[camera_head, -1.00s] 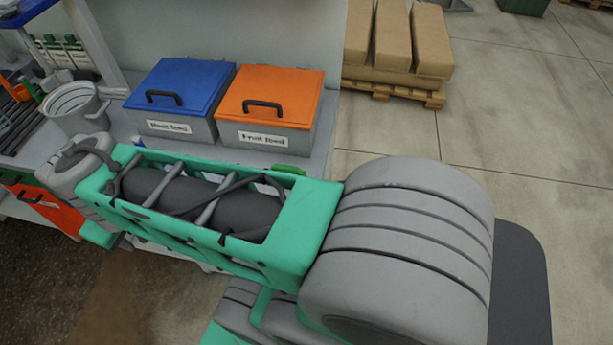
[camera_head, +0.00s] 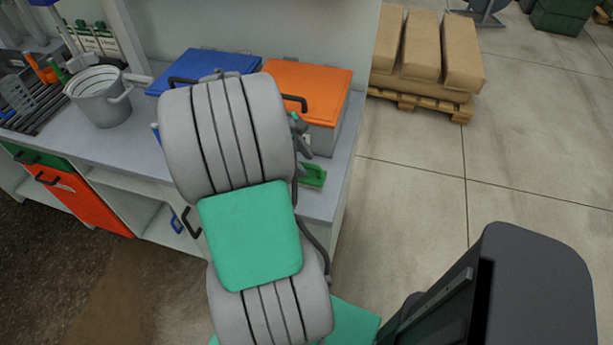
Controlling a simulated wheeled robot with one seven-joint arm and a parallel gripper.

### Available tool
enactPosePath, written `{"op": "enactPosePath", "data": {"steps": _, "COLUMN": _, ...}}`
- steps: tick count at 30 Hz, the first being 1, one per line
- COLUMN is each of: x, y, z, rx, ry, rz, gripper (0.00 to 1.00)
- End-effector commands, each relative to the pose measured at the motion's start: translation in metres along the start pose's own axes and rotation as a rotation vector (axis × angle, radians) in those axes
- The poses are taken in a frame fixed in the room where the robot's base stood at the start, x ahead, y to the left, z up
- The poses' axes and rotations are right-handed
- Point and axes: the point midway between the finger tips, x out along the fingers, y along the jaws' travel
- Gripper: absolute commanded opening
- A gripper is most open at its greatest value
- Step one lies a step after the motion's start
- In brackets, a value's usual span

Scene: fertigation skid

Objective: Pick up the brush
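The brush (camera_head: 313,175) looks like a small green piece lying on the grey counter, in front of the orange-lidded box and near the counter's right end. Its left part is hidden behind my arm, and bristles cannot be made out. My arm stands across the middle of the view, its thick grey and green links covering part of the counter. A small dark grey part, probably of my gripper (camera_head: 300,132), shows at the arm's right edge, just above the brush in the picture. The fingers are hidden, so I cannot tell whether they touch the brush.
An orange-lidded box (camera_head: 318,88) and a blue-lidded box (camera_head: 195,66) stand at the back of the counter (camera_head: 120,152). A grey bucket (camera_head: 100,100) stands left, beside several tools. A pallet (camera_head: 420,104) with brown sacks stands back right.

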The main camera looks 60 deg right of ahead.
Motion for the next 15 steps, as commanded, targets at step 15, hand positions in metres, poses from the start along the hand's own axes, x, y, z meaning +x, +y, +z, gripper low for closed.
{"op": "enactPosePath", "data": {"steps": 15, "x": 0.0047, "y": -0.0001, "z": -0.0006, "rx": 0.000, "ry": 0.002, "rz": 0.001, "gripper": 0.18}}
